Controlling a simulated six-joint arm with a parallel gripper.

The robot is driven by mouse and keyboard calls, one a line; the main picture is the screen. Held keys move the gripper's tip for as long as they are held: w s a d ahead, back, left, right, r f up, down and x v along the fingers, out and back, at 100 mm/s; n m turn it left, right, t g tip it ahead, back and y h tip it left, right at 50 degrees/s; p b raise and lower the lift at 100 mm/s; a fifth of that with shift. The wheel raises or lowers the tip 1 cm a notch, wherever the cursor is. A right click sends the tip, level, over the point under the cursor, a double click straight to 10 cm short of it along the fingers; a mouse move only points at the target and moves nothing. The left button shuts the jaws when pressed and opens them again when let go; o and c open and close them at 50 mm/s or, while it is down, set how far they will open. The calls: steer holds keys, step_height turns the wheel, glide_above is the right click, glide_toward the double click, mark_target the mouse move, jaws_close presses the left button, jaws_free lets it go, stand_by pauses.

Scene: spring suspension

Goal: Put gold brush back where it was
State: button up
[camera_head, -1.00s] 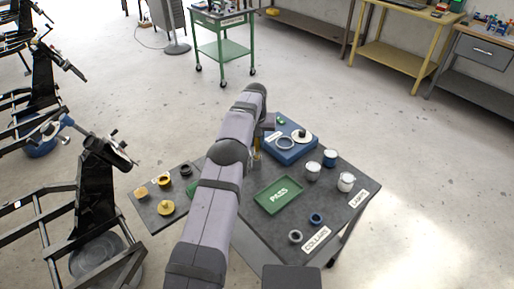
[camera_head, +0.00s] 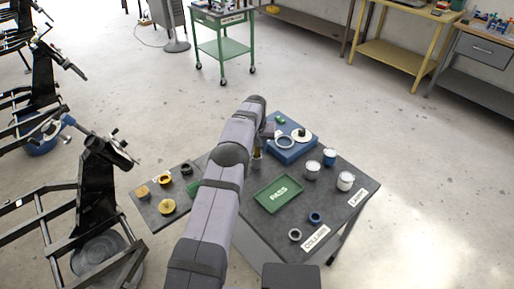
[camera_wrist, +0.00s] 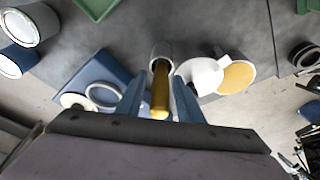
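The gold brush (camera_wrist: 160,88) stands in the wrist view with its lower end at or inside a small grey cup (camera_wrist: 162,52). I cannot tell how deep it sits. My gripper (camera_wrist: 159,85) has one blue finger on each side of the brush, with a visible gap on both sides, so it is open around it. In the head view the cup (camera_head: 257,164) shows beside my arm at the table's back part, and my arm hides much of that area.
A blue case (camera_head: 292,152) with a ring is close to the cup. A white round piece (camera_wrist: 204,76) is near the right finger.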

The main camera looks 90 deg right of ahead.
stand_by(0.3)
steer(key=b+v, duration=0.3)
steer(key=v, duration=0.9)
steer(key=shift+r, duration=0.15)
